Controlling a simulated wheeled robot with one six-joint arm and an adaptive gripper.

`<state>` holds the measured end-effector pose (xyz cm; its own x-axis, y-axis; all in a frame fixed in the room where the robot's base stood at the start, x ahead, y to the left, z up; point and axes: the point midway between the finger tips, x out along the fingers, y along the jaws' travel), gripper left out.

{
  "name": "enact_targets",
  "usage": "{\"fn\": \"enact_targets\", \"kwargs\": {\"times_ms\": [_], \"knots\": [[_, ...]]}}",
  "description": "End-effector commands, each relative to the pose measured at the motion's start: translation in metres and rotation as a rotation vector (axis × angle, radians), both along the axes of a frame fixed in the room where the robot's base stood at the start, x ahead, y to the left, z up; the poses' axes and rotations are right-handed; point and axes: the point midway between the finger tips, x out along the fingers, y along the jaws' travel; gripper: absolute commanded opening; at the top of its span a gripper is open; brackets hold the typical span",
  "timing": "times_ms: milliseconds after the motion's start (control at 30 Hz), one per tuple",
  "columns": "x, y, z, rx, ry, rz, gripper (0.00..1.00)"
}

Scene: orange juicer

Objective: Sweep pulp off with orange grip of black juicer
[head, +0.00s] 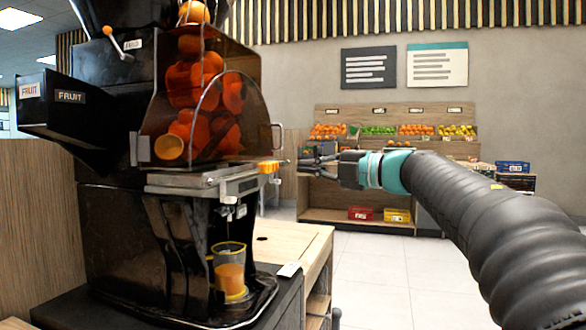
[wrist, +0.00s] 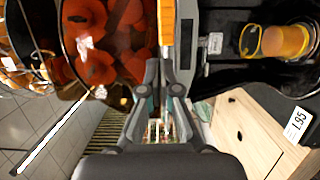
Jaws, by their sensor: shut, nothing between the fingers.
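The black juicer (head: 115,225) stands at the left in the head view, with oranges behind its clear cover. Its orange grip (head: 268,167) sticks out to the right from a metal tray at mid height. The orange grip also shows at the top middle of the wrist view (wrist: 167,24). My gripper (head: 303,162) is just right of the grip at about its height. In the wrist view my gripper's fingertips (wrist: 160,68) are together, empty, and point toward the grip; I cannot tell whether they touch it. No pulp can be made out.
A glass of orange juice (head: 230,280) stands under the spout. Fruit shelves (head: 395,125) stand at the back. Floor to the right of the counter is clear.

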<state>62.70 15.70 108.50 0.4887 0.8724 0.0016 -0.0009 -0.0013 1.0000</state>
Motion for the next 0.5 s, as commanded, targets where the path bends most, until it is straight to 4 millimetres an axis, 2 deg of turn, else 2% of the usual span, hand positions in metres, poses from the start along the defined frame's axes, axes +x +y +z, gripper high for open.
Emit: {"fn": "enact_targets", "kwargs": {"times_ms": [100,300,500], "knots": [[-0.005,-0.01,0.0,0.0,0.0,-0.003,0.03],[-0.009,-0.014,-0.009,-0.002,-0.001,-0.087,0.5],[-0.005,-0.012,-0.011,-0.001,0.002,-0.149,0.5]]}}
